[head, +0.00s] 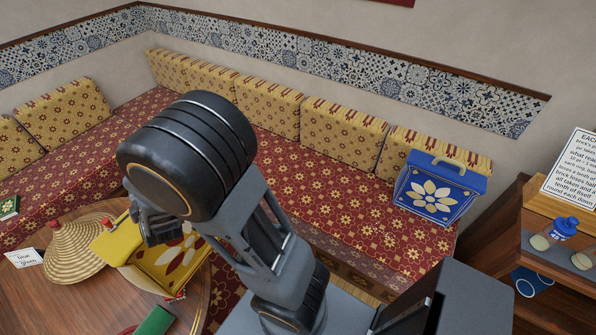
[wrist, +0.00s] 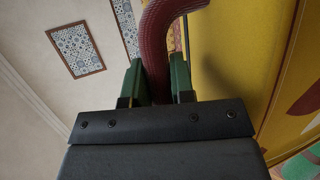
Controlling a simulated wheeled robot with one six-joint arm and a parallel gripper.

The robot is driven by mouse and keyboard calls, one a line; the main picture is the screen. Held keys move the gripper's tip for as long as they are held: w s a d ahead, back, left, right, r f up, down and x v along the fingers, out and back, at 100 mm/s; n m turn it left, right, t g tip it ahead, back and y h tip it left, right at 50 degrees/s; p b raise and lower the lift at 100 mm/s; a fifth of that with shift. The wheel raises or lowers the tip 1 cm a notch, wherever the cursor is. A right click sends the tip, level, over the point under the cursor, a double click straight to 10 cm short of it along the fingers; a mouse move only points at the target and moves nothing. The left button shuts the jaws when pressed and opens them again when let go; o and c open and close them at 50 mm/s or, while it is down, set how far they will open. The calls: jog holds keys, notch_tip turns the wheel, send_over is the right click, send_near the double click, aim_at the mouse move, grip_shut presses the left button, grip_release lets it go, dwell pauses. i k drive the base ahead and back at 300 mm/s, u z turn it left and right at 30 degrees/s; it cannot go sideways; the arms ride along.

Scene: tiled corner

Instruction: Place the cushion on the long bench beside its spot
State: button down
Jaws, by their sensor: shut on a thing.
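My gripper (head: 155,232) is over the round table; its green fingers (wrist: 158,82) are closed on a dark red curved handle (wrist: 157,35). The handle appears to belong to a yellow bag (wrist: 240,60) with a red and white flower, which also shows below my gripper in the head view (head: 160,275). I cannot tell whether the bag touches the table. The long bench (head: 300,180) has a red patterned seat and a row of gold patterned cushions (head: 268,103) against the wall. No cushion is in my gripper.
A blue bag with a flower (head: 437,190) stands at the bench's right end. The round table (head: 70,300) holds a woven cone lid (head: 75,250), a card (head: 25,258) and a green object (head: 155,322). A wooden shelf (head: 550,265) stands at right. The middle of the bench seat is clear.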

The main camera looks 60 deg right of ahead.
aim_at(356, 180)
jog(key=i, duration=0.6)
jog(key=z, duration=2.65)
jog(key=i, duration=0.5)
jog(key=u, duration=0.05)
